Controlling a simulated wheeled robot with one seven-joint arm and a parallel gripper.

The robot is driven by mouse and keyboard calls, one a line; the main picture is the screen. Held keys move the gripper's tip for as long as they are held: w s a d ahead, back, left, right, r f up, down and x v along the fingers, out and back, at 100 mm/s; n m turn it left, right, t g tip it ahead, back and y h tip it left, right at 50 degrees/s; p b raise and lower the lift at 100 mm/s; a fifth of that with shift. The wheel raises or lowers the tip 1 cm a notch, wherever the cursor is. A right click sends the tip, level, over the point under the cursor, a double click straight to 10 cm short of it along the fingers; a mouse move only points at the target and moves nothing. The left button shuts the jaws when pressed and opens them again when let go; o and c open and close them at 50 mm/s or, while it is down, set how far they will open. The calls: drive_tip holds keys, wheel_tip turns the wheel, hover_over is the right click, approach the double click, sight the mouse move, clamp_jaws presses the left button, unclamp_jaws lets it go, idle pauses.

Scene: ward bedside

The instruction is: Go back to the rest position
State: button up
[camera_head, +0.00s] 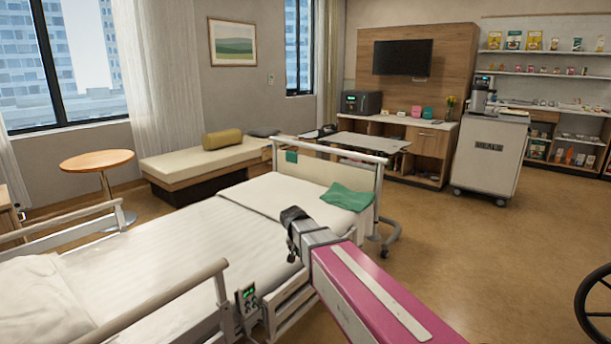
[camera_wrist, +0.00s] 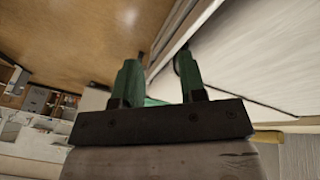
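My gripper (camera_wrist: 158,78) shows in the wrist view with its two green fingers standing apart and no object clearly held between them. A green patch shows low between the fingers; I cannot tell what it is. In the head view my pink arm reaches in from the lower right, and its dark end is seen over the near side of the bed (camera_head: 170,255). The fingers are not clearly visible there.
A green cloth (camera_head: 347,197) lies at the bed's foot end, beside the footboard (camera_head: 335,172). A near side rail (camera_head: 170,296) runs along the bed. A white cart (camera_head: 490,160) stands at the right, and a wheel (camera_head: 594,305) shows at the right edge. Floor between them is clear.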

drive_tip(key=s+d+f+g+y, duration=0.1)
drive_tip(key=s+d+f, duration=0.2)
drive_tip(key=s+d, duration=0.2)
drive_tip(key=s+d+f+g+y, duration=0.1)
drive_tip(key=s+d+f, duration=0.2)
drive_tip(key=s+d, duration=0.2)
drive_tip(key=s+d+f+n, duration=0.1)
drive_tip(key=s+d+f, duration=0.2)
drive_tip(key=d, duration=0.6)
drive_tip(key=shift+s+g+y, duration=0.4)
drive_tip(key=shift+s, duration=0.85)
drive_tip(key=shift+f, duration=0.1)
